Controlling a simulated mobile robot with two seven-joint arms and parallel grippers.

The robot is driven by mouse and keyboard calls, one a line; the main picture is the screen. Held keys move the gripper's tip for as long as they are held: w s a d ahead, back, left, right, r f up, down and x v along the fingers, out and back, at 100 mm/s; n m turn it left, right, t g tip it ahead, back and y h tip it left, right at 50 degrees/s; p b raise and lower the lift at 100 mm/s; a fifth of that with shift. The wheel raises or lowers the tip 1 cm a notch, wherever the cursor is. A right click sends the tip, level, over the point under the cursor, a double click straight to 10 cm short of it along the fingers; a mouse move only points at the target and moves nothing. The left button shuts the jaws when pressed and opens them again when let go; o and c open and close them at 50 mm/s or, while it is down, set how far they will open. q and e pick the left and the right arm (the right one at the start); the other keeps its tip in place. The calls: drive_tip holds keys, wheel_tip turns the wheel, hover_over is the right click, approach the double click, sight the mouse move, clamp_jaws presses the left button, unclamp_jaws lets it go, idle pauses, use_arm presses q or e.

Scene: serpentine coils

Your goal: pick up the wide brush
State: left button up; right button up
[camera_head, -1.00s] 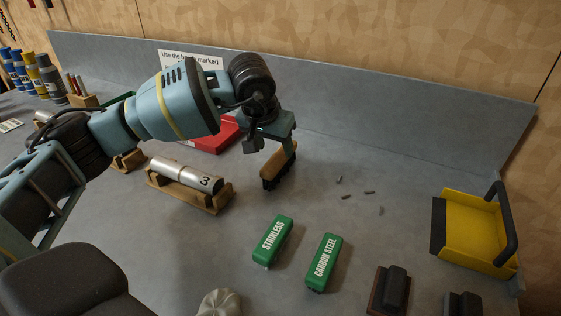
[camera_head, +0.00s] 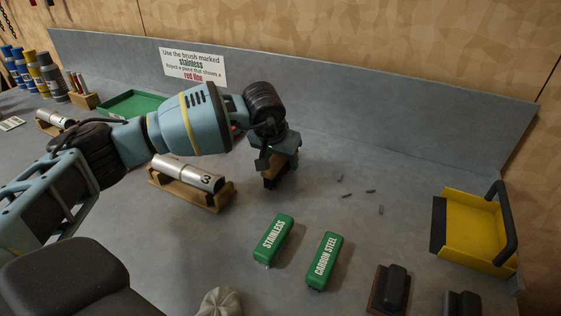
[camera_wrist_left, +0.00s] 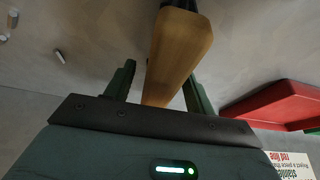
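The wide brush (camera_head: 271,182), a wooden block with dark bristles, stands on the grey bench below my left gripper (camera_head: 278,166) and is partly hidden by it. In the left wrist view, the brush's long wooden back (camera_wrist_left: 178,55) runs between the two fingers of the left gripper (camera_wrist_left: 160,88). The fingers are apart, with a visible gap on the brush's left side; the right finger is close to the wood, and I cannot tell if it touches. My right gripper is not in view.
Green brushes marked STAINLESS (camera_head: 273,240) and CARBON STEEL (camera_head: 324,261) lie in front. A metal pipe numbered 3 (camera_head: 187,173) rests on a wooden cradle (camera_head: 205,199) to the left. Small dark bits (camera_head: 370,191) lie on open bench.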

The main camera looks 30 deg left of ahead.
use_arm(q)
drive_tip(key=c, duration=0.9)
drive_tip(key=shift+c, duration=0.2)
drive_tip(key=shift+r, duration=0.15)
drive_tip(key=shift+r, duration=0.65)
drive_tip(key=shift+v, duration=1)
drive_tip(key=s+d, duration=0.1)
drive_tip(key=s, duration=0.3)
drive_tip(key=s+d+b, duration=0.1)
drive_tip(key=s, duration=0.3)
drive_tip(key=s+d+r, duration=0.1)
drive_tip(key=s, duration=0.3)
drive_tip(key=shift+s+d+r, duration=0.15)
drive_tip(key=shift+s+d, duration=0.05)
drive_tip(key=shift+s, duration=0.2)
drive_tip(key=shift+s+d+r, duration=0.1)
drive_tip(key=shift+s, duration=0.4)
drive_tip(key=shift+s+d+r, duration=0.1)
drive_tip(key=shift+s+d, duration=0.05)
drive_tip(key=shift+s, duration=0.3)
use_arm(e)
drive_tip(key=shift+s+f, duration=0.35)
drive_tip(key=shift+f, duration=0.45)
use_arm(q)
drive_tip(key=shift+w, duration=0.1)
